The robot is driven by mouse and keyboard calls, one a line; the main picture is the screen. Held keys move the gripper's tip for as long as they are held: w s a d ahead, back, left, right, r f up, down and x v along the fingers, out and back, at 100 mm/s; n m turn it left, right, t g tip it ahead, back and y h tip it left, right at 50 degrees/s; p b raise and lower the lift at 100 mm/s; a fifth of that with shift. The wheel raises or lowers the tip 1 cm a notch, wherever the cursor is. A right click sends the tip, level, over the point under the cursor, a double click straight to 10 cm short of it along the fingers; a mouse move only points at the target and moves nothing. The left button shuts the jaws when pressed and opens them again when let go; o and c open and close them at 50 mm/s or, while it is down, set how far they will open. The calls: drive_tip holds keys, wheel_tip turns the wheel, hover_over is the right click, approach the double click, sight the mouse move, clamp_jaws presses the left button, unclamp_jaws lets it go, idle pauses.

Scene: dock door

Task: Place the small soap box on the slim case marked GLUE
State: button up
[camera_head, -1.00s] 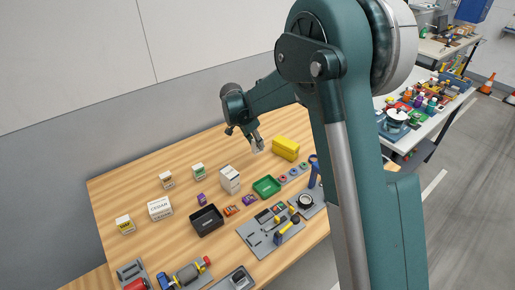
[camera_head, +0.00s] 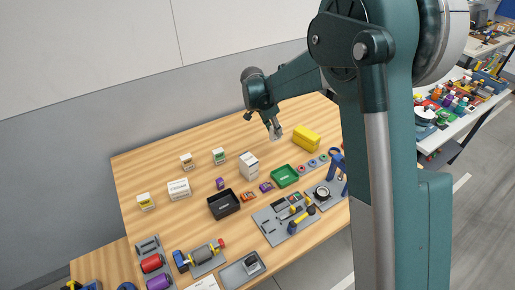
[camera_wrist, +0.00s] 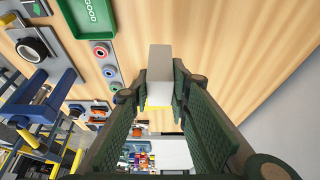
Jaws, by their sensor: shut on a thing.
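My gripper (camera_head: 274,126) is over the far part of the wooden table, just left of a yellow box. It is shut on a small pale box (camera_wrist: 160,64), which sits between the two fingers in the wrist view. A yellow patch shows at the box's lower end there; I cannot tell whether it belongs to the box. No mark on the held box is readable. I cannot read GLUE on anything. Small white boxes with a brown label (camera_head: 187,161), a green label (camera_head: 219,157) and a yellow label (camera_head: 146,202) stand apart on the table's left half.
A yellow box (camera_head: 306,139) stands near my gripper. A taller white box (camera_head: 249,165), a black tray (camera_head: 238,204), a green tray (camera_head: 298,176) and a flat white box (camera_head: 179,190) occupy the middle and left. Tool boards (camera_head: 262,220) line the front. The back-left tabletop is clear.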

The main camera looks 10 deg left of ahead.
wheel_tip(320, 180, up, 10)
drive_tip(key=r+p, duration=0.1)
drive_tip(key=p, duration=0.5)
hover_over(248, 158)
drive_tip(key=shift+f, duration=0.3)
drive_tip(key=shift+f, duration=0.1)
drive_tip(key=shift+w+f, duration=0.1)
drive_tip(key=shift+f, duration=2.95)
drive_tip(key=shift+f, duration=0.1)
drive_tip(key=shift+f, duration=1.75)
drive_tip(key=shift+f, duration=0.2)
drive_tip(key=o, duration=0.9)
